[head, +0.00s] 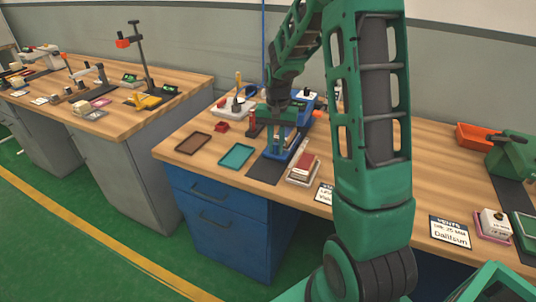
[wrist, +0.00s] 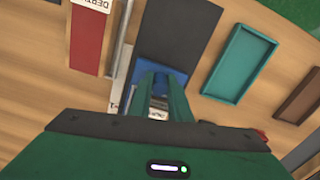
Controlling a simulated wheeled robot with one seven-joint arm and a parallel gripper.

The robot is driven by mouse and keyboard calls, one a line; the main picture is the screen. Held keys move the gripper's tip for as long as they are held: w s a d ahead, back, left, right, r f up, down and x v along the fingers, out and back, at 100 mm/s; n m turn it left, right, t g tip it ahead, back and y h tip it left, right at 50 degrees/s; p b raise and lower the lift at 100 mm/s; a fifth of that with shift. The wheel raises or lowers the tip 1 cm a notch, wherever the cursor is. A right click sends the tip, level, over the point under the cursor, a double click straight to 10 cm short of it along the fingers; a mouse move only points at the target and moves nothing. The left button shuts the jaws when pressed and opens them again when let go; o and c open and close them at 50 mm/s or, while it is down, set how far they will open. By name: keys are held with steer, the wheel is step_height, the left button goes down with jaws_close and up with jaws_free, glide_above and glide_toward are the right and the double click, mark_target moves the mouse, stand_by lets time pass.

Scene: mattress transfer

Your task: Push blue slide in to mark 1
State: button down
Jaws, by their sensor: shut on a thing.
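The blue slide (head: 296,146) belongs to a blue fixture on the wooden workbench, on a dark mat. In the wrist view the blue slide (wrist: 146,69) shows just beyond my fingertips. My gripper (head: 279,147) points down over it. In the wrist view my gripper (wrist: 163,82) has its fingers close together on a part of the slide. The held part is mostly hidden by the fingers. A small pale label with partly readable lettering shows between the fingers. I cannot make out mark 1 or the slide's exact position against it.
The dark mat (wrist: 180,32) runs out from the fixture. A teal tray (head: 237,156) and a brown tray (head: 193,143) lie left of it. A red block on a pale tray (head: 290,179) lies close on the right. My arm hides part of the bench.

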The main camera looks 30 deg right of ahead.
steer(key=shift+w+d, duration=0.25)
steer(key=shift+d, duration=0.15)
steer(key=c, duration=1.6)
jaws_free()
steer(key=shift+c, duration=0.2)
step_height(320, 180, up, 11)
steer(key=shift+f, duration=0.1)
